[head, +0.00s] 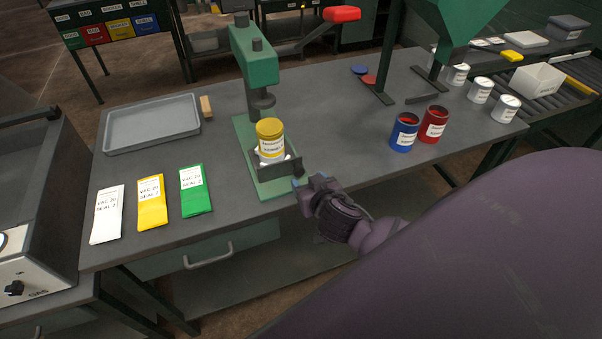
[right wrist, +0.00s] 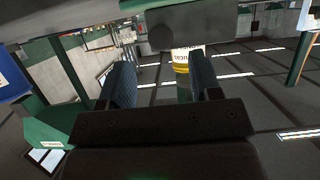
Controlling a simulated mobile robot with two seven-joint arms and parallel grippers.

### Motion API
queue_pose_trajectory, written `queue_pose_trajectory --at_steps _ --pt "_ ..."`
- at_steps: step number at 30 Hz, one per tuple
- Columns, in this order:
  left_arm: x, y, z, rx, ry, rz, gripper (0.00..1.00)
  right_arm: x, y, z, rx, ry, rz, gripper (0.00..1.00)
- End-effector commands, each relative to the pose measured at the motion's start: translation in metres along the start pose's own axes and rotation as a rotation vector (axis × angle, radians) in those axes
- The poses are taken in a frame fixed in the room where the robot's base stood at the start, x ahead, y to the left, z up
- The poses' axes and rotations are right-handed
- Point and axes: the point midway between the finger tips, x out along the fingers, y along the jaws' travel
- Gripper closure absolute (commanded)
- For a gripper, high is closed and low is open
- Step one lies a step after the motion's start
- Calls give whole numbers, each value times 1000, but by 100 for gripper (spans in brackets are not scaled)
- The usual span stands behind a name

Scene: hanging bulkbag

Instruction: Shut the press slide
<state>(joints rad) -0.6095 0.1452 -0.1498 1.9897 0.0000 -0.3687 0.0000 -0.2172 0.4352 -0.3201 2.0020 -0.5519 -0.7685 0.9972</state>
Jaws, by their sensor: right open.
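The green press (head: 254,62) stands on the workbench, with its dark ram (head: 262,99) above its base. A dark slide (head: 292,164) is at the front of the base. A labelled yellow can (head: 270,142) stands upright on the slide, forward of the ram. My right gripper (head: 299,184) is open, just in front of and to the right of the slide's front. Whether it touches the slide is unclear. The right wrist view shows its two fingers (right wrist: 164,84) apart, with the yellow can (right wrist: 181,67) beyond them. My left gripper is out of view.
Blue (head: 404,132) and red (head: 433,124) cans stand right of the press. White, yellow and green packets (head: 195,190) and a grey tray (head: 152,123) lie to the left. The bench between press and blue can is clear.

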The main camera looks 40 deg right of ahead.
Motion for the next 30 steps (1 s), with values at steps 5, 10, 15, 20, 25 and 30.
queue_pose_trajectory --at_steps 5,10,15,20,25,30 --pt "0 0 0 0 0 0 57 30 0 -1 -2 1 0 42" --pt "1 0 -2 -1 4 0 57 48 0 0 -1 0 -1 42" --pt "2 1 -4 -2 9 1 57 57 0 0 -1 0 0 42" --pt "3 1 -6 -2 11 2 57 58 0 0 0 0 -1 42" --pt "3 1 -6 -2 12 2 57 57 0 0 0 0 -1 50" --pt "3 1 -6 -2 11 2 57 57 0 0 0 0 -1 76"
